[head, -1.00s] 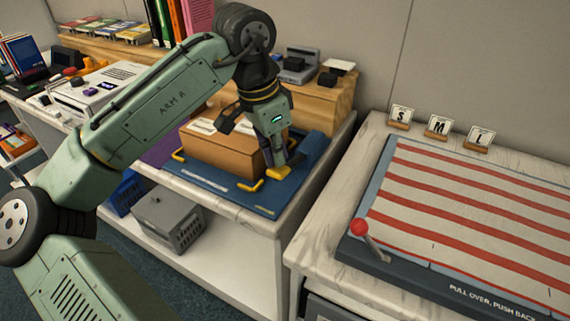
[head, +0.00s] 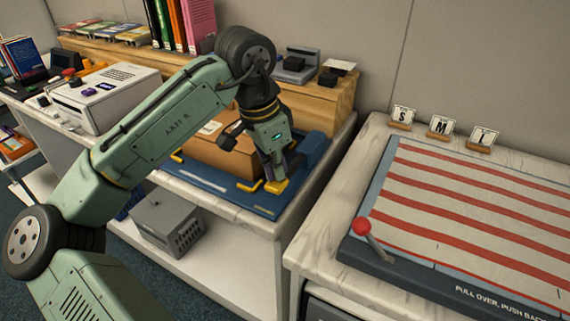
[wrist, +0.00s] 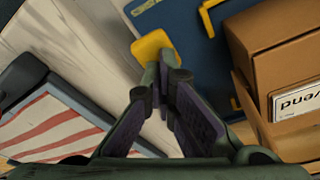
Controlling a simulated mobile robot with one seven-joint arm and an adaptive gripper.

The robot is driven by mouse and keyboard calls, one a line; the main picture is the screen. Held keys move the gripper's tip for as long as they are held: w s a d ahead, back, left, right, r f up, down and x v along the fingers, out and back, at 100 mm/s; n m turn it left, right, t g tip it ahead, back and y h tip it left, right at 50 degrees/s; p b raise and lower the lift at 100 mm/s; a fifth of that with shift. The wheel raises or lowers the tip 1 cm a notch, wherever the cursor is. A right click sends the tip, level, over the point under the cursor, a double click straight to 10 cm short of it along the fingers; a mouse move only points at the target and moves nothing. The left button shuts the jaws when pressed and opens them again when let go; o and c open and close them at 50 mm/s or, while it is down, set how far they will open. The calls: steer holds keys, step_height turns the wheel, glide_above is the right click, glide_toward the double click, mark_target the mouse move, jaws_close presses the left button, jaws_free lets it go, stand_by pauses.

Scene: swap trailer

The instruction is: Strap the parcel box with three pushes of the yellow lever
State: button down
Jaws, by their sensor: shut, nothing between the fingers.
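The brown parcel box (head: 222,155) sits on the blue strapping base (head: 215,186), partly hidden behind my arm. In the wrist view the box (wrist: 275,60) is at the right and shows a white label. The yellow lever (head: 276,186) is at the front right of the base, beside the box. It also shows in the wrist view (wrist: 152,45), just beyond my fingertips. My gripper (head: 272,176) is shut and empty, pointing down with its fingertips at the lever. In the wrist view the fingertips (wrist: 166,75) overlap the lever's near end; I cannot tell whether they touch it.
To the right stands a counter with a red-and-white striped board (head: 480,205) and a red-knobbed handle (head: 362,228). A wooden shelf (head: 318,105) rises behind the base. A white machine (head: 105,95) stands at the left. A grey crate (head: 167,222) is below.

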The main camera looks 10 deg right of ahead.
steer(key=shift+f, duration=0.3)
step_height(320, 180, up, 9)
steer(key=p, duration=0.8)
steer(key=shift+f, duration=0.2)
steer(key=shift+d, duration=0.15)
stand_by(0.5)
